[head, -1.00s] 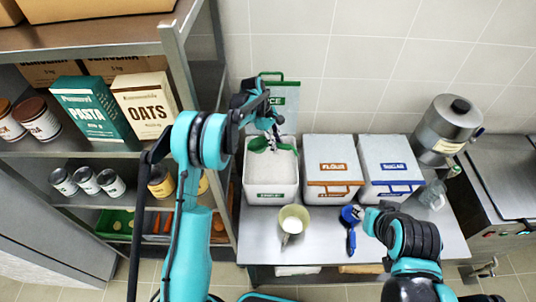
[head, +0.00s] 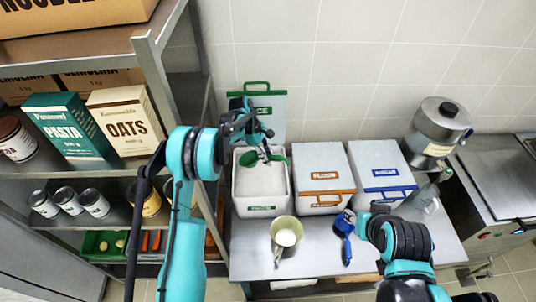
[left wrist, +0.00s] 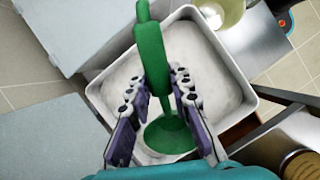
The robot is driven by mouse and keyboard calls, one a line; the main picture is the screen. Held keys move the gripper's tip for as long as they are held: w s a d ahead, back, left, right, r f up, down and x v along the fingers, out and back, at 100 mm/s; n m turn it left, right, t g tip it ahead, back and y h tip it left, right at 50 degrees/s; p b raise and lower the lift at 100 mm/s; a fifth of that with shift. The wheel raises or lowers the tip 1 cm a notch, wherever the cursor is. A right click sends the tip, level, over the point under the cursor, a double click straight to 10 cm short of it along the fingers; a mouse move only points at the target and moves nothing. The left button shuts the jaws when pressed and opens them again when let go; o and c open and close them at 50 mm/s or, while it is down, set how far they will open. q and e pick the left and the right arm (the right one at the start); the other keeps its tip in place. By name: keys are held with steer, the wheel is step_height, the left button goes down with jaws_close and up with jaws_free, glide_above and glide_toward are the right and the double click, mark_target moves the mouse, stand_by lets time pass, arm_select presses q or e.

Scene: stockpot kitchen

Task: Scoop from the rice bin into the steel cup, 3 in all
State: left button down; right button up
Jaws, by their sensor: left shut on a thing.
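The rice bin (head: 262,209) stands open on the steel counter, full of white rice. My left gripper (head: 264,142) is shut on a green scoop (head: 277,160) over the bin. In the left wrist view, the gripper (left wrist: 158,84) grips the scoop's green handle (left wrist: 149,52), with the bowl (left wrist: 168,136) low over the rice; whether it touches the rice is unclear. The pale cup (head: 285,222) stands in front of the bin with white content inside. My right gripper (head: 362,220) is by a blue scoop (head: 345,224); its fingers are too small to read.
The lidded flour bin (head: 322,172) and sugar bin (head: 380,167) stand right of the rice bin. A green-handled lid (head: 267,105) leans on the wall behind. A shelf (head: 165,60) with boxes and jars borders the left. A steel dispenser (head: 437,128) stands at the back right.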

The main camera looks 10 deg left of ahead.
arm_select(q)
step_height(320, 180, down, 8)
steer(key=b, duration=0.6)
steer(key=shift+b, duration=0.3)
stand_by(1.3)
glide_toward(273, 157)
steer(key=shift+w+x, duration=0.1)
steer(key=shift+x, duration=1.1)
steer(key=shift+w+x, duration=0.15)
steer(key=shift+x, duration=1.05)
steer(key=shift+s+d+f+y, duration=0.15)
steer(key=shift+d+f+y, duration=0.05)
steer(key=shift+y, duration=0.1)
steer(key=shift+s+d+f+t+y, duration=0.15)
steer(key=shift+d+f+y, duration=0.15)
steer(key=shift+f+y, duration=0.2)
steer(key=shift+w+d+f+t+y, duration=0.15)
steer(key=shift+d+f+y, duration=0.1)
steer(key=shift+f+y, duration=0.25)
steer(key=shift+s+d+f+t+y, duration=0.1)
steer(key=shift+d+f+t+y, duration=0.05)
steer(key=shift+f+y, duration=0.3)
steer(key=shift+s+d+f+t+y, duration=0.15)
steer(key=shift+f+y, duration=0.1)
steer(key=shift+y, duration=0.3)
